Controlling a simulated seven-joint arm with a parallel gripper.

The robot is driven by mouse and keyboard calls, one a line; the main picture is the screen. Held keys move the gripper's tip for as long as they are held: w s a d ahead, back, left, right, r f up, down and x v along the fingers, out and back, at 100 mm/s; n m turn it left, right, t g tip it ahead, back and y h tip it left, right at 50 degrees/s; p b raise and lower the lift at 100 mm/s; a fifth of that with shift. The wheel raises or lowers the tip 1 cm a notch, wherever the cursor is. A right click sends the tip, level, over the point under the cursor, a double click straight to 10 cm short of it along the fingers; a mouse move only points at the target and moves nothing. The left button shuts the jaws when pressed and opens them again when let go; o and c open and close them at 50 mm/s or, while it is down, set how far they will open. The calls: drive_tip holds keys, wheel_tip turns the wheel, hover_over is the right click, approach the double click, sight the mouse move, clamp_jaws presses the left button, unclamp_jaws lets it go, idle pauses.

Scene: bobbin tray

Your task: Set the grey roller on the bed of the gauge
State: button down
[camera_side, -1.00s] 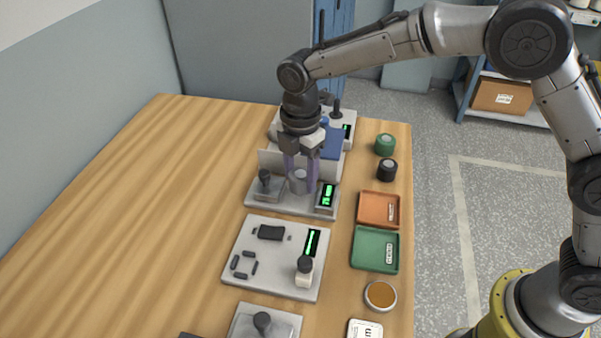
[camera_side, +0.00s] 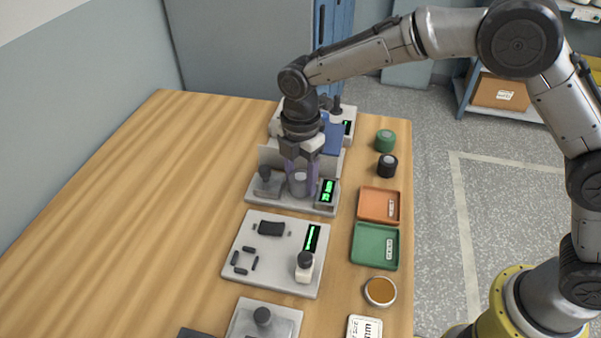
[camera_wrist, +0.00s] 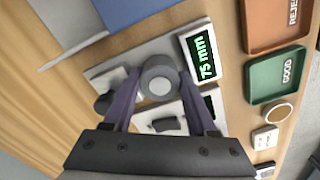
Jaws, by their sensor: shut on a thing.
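The grey roller (camera_side: 298,184) stands between the fingers of my gripper (camera_side: 302,188), over the gauge (camera_side: 258,200). In the wrist view the roller (camera_wrist: 160,78) is a grey cylinder seen from its end, and the gripper's purple fingers (camera_wrist: 158,98) are closed on its two sides. The gauge is a grey plate with a back wall, a knobbed block at its left and a green display. In the wrist view the display (camera_wrist: 201,54) reads 75 mm. The roller's lower end is near the bed; whether it touches is hard to tell.
An orange tray (camera_side: 361,204) and a green tray (camera_side: 357,246), marked REJECT and GOOD in the wrist view, lie to the right. A second grey fixture (camera_side: 236,270) stands in front. Green (camera_side: 385,140) and black (camera_side: 387,166) spools stand at the back right. The table's left side is clear.

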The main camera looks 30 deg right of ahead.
drive_tip(key=shift+f, duration=0.45)
idle(0.3)
